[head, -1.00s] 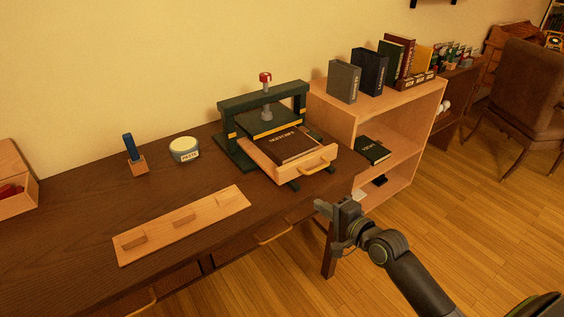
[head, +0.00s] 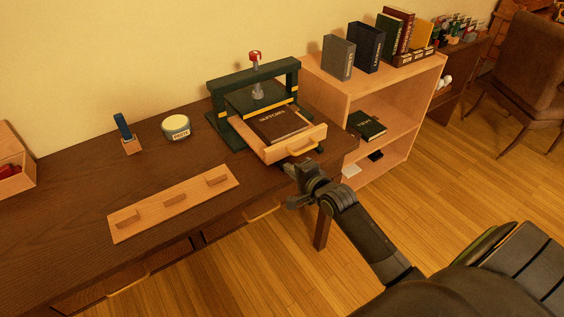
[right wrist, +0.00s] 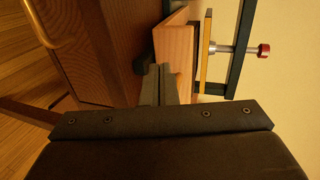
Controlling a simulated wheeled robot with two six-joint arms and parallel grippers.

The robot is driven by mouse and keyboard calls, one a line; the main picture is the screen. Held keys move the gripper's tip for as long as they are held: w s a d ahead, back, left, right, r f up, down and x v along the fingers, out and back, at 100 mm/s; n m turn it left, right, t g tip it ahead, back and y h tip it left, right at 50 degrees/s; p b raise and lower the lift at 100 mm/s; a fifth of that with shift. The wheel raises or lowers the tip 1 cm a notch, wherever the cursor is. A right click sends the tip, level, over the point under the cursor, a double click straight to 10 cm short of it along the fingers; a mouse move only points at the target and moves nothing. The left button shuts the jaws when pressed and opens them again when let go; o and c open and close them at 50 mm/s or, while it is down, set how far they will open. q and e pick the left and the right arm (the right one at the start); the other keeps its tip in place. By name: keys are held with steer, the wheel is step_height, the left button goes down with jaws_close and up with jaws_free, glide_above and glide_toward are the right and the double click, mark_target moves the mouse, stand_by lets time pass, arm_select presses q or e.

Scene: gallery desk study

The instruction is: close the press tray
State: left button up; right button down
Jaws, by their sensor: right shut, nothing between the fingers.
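The press tray (head: 311,137) is a light wooden drawer with a tan handle (head: 303,149). It stands pulled out toward the front of the dark green press (head: 210,89), with a dark book (head: 279,125) lying in it. The press has a red-topped screw. My right gripper (head: 292,183) is shut and empty, just in front of and below the tray front, at the desk's front edge. In the right wrist view its fingers (right wrist: 158,84) are together, close to the tray's wood (right wrist: 176,52); whether they touch it I cannot tell. My left gripper is out of view.
The dark desk (head: 70,195) holds a wooden board with blocks (head: 175,199), a paste pot (head: 176,128) and a blue tool in a stand (head: 125,132). A wooden shelf (head: 405,85) with books stands to the right. Open floor lies in front.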

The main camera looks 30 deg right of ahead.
mark_target(270, 148)
steer(key=shift+w+a, duration=0.2)
steer(key=shift+w, duration=2.15)
steer(key=w, duration=0.6)
steer(key=shift+w+a, duration=0.25)
steer(key=shift+w, duration=0.1)
steer(key=shift+s+p, duration=0.1)
steer(key=shift+p, duration=0.2)
